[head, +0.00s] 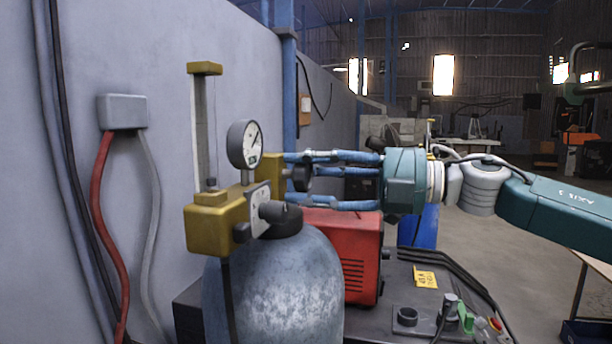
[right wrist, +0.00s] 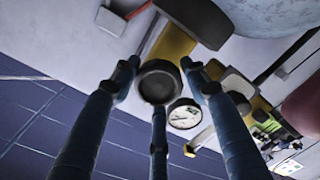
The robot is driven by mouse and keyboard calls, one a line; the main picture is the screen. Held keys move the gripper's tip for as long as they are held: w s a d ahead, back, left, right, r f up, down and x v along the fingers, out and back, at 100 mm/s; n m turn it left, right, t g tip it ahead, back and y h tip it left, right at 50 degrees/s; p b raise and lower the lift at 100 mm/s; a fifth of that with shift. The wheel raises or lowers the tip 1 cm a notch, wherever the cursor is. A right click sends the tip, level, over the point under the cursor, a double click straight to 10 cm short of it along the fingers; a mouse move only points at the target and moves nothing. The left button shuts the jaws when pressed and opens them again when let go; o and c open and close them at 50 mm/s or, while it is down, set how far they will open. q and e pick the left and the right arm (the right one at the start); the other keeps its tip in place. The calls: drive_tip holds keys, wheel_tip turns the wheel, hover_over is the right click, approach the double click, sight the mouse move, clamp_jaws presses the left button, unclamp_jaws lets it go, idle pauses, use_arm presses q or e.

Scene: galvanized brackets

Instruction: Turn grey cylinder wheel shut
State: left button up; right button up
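The grey cylinder (head: 285,290) stands upright at the lower middle of the head view, with brass valve fittings (head: 215,230) on top. A small black wheel (head: 302,177) faces right from the brass block; it also shows in the right wrist view (right wrist: 160,82). My right gripper (head: 292,180) reaches in from the right. Its blue fingers are spread around the wheel, above and below it in the head view. In the right wrist view the three fingers (right wrist: 160,80) surround the wheel with narrow gaps visible. My left gripper is not in view.
A round gauge (head: 245,144) sits just left of the fingertips. A red machine (head: 342,255) stands behind the cylinder, below the gripper. A wall with a grey box (head: 123,111) and a red hose (head: 104,220) is at the left. Open floor lies at the right.

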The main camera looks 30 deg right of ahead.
drive_tip(key=o, duration=0.3)
drive_tip(key=shift+a, duration=0.1)
drive_tip(key=shift+s, duration=0.1)
drive_tip(key=shift+r, duration=0.1)
drive_tip(key=shift+s+d, duration=0.15)
drive_tip(key=shift+d, duration=0.15)
drive_tip(key=v, duration=1.1)
drive_tip(key=shift+s, duration=0.25)
